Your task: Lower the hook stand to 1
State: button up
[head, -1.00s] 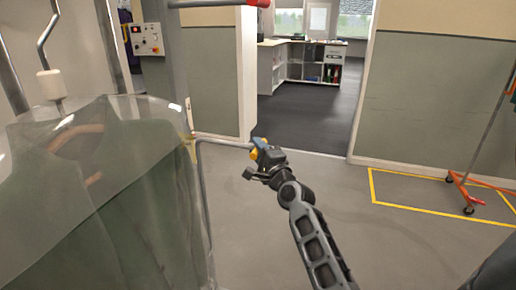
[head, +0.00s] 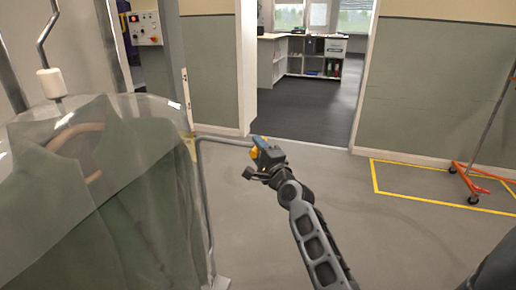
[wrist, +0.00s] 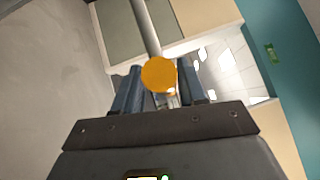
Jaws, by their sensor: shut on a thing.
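My gripper (head: 262,150) is shut on the end of a grey bent metal rod (head: 204,205), at the orange knob (wrist: 159,74). The rod rises from low beside the bagged garment, bends, and runs level to my fingers. In the wrist view the knob sits between the blue fingers (wrist: 160,88), with the rod running up behind it. A grey upright post (head: 171,60) stands behind the garment bag. I cannot tell which part is the hook stand, and no setting "1" is readable.
A green garment in a clear bag (head: 95,190) fills the left, under a metal hook (head: 46,45). A control box (head: 145,29) is on the wall behind. An orange-based wheeled rack (head: 470,180) stands at right by yellow floor lines. The floor between is clear.

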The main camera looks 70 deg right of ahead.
jog(key=shift+o, duration=1.4)
jog(key=shift+f, duration=0.25)
jog(key=shift+r, duration=0.15)
jog(key=v, duration=0.8)
jog(key=s+a+f+n+y+p, duration=0.1)
jog(key=s+a+n+y+p, duration=0.2)
jog(key=a+n, duration=0.6)
jog(key=s+a+f+n+y+p, duration=0.1)
jog(key=s+a+f+n+y, duration=0.3)
jog(key=a, duration=1)
jog(key=s+a+r+n+y+p, duration=0.1)
jog(key=s+a+r+n+y, duration=0.2)
jog(key=s+a+r+n, duration=0.2)
jog(key=s+a+r+n+y+p, duration=0.2)
jog(key=s+a+r+n, duration=0.3)
jog(key=s+a+n, duration=0.4)
jog(key=shift+a+r+n+y, duration=0.25)
jog(key=shift+a+n+y, duration=0.05)
jog(key=shift+n+y, duration=0.1)
